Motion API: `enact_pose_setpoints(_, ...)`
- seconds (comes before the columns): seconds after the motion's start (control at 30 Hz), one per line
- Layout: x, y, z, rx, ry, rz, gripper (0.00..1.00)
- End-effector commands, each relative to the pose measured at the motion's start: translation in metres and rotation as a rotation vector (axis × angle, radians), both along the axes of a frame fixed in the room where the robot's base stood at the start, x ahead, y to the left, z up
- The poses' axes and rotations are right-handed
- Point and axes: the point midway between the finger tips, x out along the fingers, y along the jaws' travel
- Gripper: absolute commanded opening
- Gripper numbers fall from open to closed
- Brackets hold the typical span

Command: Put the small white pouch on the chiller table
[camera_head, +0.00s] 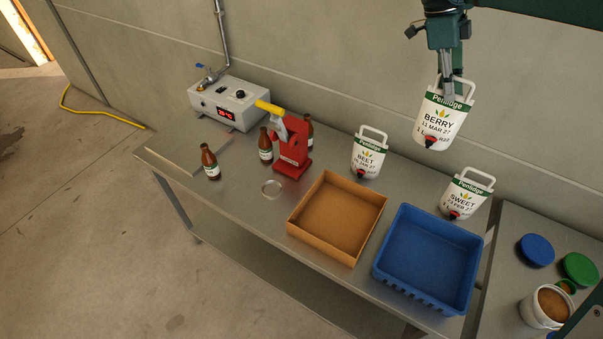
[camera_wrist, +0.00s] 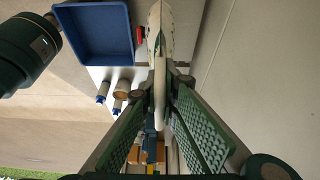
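A white pouch marked BERRY (camera_head: 439,122), with a green Penlidge band, a red-and-black tap and a loop handle, hangs upright in the air from my gripper (camera_head: 449,92). The fingers are closed at its handle. In the wrist view the pouch (camera_wrist: 158,35) shows edge-on at the fingertips (camera_wrist: 163,83). Two similar white pouches, BEET (camera_head: 368,158) and SWEET (camera_head: 465,195), stand along the back of the steel table (camera_head: 240,190). They look smaller, but the held one is nearer the camera. I see no label telling which surface is the chiller table.
A blue crate (camera_head: 425,262) and an open cardboard box (camera_head: 335,218), both empty, stand at the front. A red press (camera_head: 292,150), brown bottles (camera_head: 210,163) and a grey heater box (camera_head: 229,103) are left. A second table (camera_head: 505,235) at right holds lids and a white tub (camera_head: 540,312).

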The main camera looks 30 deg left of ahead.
Motion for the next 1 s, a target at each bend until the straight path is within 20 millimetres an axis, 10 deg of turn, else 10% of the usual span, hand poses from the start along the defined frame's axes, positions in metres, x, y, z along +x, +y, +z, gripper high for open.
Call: enact_pose_setpoints(1.0, 0.0, 0.0, -0.159, 0.0, 0.0, 0.0, 0.0)
